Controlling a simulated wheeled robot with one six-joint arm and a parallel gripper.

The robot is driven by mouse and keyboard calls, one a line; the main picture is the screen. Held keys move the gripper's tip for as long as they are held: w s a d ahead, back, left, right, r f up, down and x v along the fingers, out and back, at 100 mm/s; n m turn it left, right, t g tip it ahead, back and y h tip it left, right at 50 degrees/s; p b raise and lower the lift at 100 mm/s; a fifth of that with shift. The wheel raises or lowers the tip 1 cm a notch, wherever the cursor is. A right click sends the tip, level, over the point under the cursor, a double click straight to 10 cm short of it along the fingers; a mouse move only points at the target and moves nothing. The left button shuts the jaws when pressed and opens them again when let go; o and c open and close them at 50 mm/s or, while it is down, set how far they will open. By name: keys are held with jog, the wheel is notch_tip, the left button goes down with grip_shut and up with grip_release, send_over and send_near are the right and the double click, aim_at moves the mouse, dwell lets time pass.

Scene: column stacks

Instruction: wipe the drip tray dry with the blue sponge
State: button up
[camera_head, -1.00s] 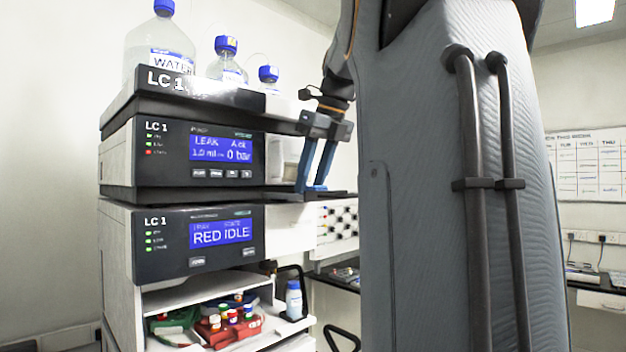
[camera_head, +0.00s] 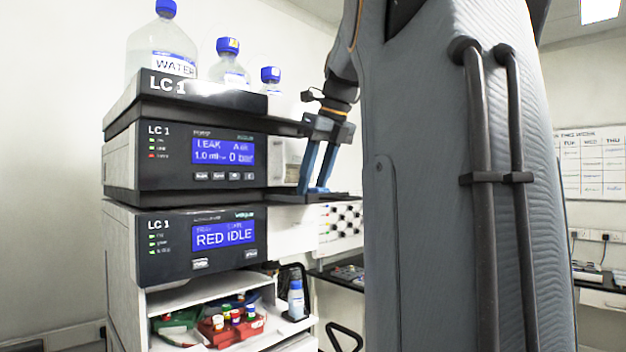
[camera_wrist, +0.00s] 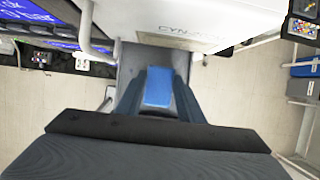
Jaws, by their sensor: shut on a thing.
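My gripper (camera_head: 313,189) points down beside the right side of the instrument stack, its fingertips at the dark drip tray (camera_head: 345,196). The tray juts out between the upper and lower LC 1 units. In the wrist view, my gripper (camera_wrist: 158,88) is shut on the blue sponge (camera_wrist: 158,90), which sits between the two fingers. The grey tray floor (camera_wrist: 158,56) shows beyond and around it. In the head view the sponge is too small to make out clearly between the fingertips. I cannot tell whether any liquid lies in the tray.
The upper unit (camera_head: 228,155) reads LEAK and the lower unit (camera_head: 222,238) reads RED IDLE. Blue-capped bottles (camera_head: 160,60) stand on top.

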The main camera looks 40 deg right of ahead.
jog(key=shift+s+a+f, duration=0.1)
jog(key=shift+a+f, duration=0.1)
jog(key=shift+a, duration=0.9)
jog(key=shift+d+r+p, duration=0.1)
jog(key=shift+d+p, duration=0.65)
jog(key=shift+d, duration=0.5)
jog(key=shift+a+r, duration=0.1)
jog(key=shift+a, duration=1.2)
jog(key=shift+d+p, duration=0.65)
jog(key=shift+d, duration=0.7)
jog(key=shift+a+f+b, duration=0.2)
jog(key=shift+a+b, duration=0.1)
jog(key=shift+a, duration=1)
jog(key=shift+d+r+p, duration=0.1)
jog(key=shift+d+p, duration=0.8)
jog(key=shift+d, duration=0.35)
jog(key=shift+a+r, duration=0.1)
jog(key=shift+a, duration=1.2)
